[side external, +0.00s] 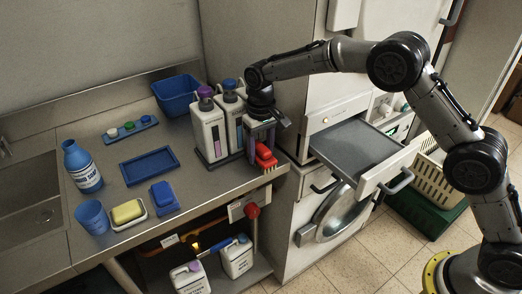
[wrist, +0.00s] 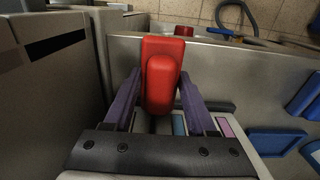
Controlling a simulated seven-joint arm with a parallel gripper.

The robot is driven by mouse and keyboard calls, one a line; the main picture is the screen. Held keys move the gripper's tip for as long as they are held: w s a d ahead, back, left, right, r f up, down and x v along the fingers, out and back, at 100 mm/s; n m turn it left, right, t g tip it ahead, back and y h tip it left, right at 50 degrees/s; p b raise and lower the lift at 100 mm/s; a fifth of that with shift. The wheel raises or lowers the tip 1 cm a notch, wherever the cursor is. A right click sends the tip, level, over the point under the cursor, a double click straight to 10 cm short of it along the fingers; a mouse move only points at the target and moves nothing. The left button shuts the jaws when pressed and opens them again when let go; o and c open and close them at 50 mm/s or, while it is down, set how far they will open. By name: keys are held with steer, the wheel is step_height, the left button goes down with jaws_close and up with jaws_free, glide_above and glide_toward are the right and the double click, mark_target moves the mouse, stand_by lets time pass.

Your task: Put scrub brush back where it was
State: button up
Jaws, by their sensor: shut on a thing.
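The scrub brush (side external: 265,156) is red with pale bristles facing down, at the right end of the counter beside the dispensers. In the wrist view the red brush (wrist: 161,75) sits between the two fingers of my gripper (wrist: 161,104), which is shut on it. In the side view my gripper (side external: 263,128) is above the brush, pointing down, close to the dispensers. The bristles are at or just above the counter top; I cannot tell if they touch it.
White dispensers (side external: 209,131) stand just left of the brush. A blue tray (side external: 150,167), a blue block (side external: 164,196), a yellow sponge (side external: 127,211), a blue cup (side external: 92,217) and a soap bottle (side external: 82,166) are farther left. An open drawer (side external: 358,152) juts out at right.

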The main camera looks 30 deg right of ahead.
mark_target(261, 146)
steer(key=shift+f, duration=0.1)
steer(key=o, duration=1.3)
step_height(261, 146, up, 11)
steer(key=shift+f, duration=0.1)
steer(key=shift+r, duration=0.75)
